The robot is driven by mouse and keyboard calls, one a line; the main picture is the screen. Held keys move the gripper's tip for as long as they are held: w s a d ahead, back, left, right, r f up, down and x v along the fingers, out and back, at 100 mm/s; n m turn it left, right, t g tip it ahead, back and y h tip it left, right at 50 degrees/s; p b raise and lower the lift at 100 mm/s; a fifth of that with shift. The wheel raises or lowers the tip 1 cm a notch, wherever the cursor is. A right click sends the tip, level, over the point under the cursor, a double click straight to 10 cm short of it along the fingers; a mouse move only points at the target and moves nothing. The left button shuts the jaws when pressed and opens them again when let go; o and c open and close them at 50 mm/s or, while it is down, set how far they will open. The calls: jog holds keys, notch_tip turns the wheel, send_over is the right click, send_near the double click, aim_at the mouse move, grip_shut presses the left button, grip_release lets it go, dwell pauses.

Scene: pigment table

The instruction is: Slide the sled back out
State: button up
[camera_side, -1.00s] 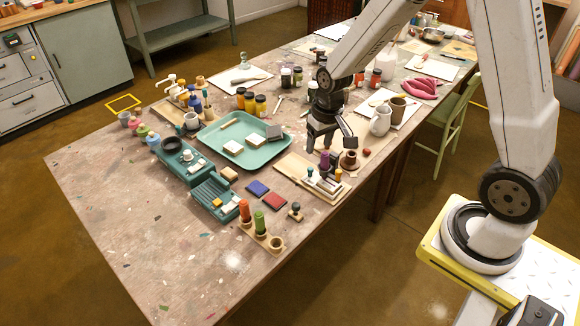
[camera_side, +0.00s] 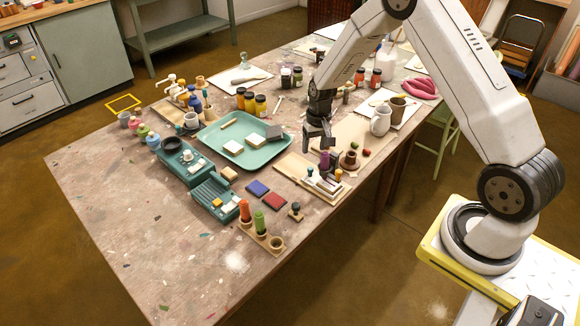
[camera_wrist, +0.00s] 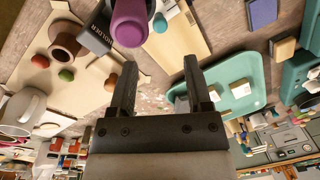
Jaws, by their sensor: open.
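My gripper (camera_side: 317,145) hangs over the table, between the teal tray and the purple cylinder; its jaws are open and empty in the wrist view (camera_wrist: 161,82). The purple cylinder (camera_side: 324,161) stands upright by a pale rack (camera_side: 325,187). No part is clearly marked as the sled. A teal ridged unit (camera_side: 207,190) and another teal unit (camera_side: 178,162) sit left of the rack, apart from my gripper.
The teal tray (camera_side: 216,150) with blocks lies left of my gripper. A wooden board (camera_side: 290,167) lies below it. A brown spool (camera_side: 350,160) and a white jug (camera_side: 380,121) stand to the right. The table's front left (camera_side: 130,220) is mostly clear.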

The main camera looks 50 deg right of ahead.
aim_at(311, 168)
jog(key=shift+f, duration=0.1)
jog(key=shift+w+a+f, duration=0.1)
jog(key=shift+a+f, duration=0.05)
jog(key=shift+f, duration=1.75)
jog(key=shift+a+f, duration=0.1)
jog(key=shift+f, duration=1.8)
grip_shut()
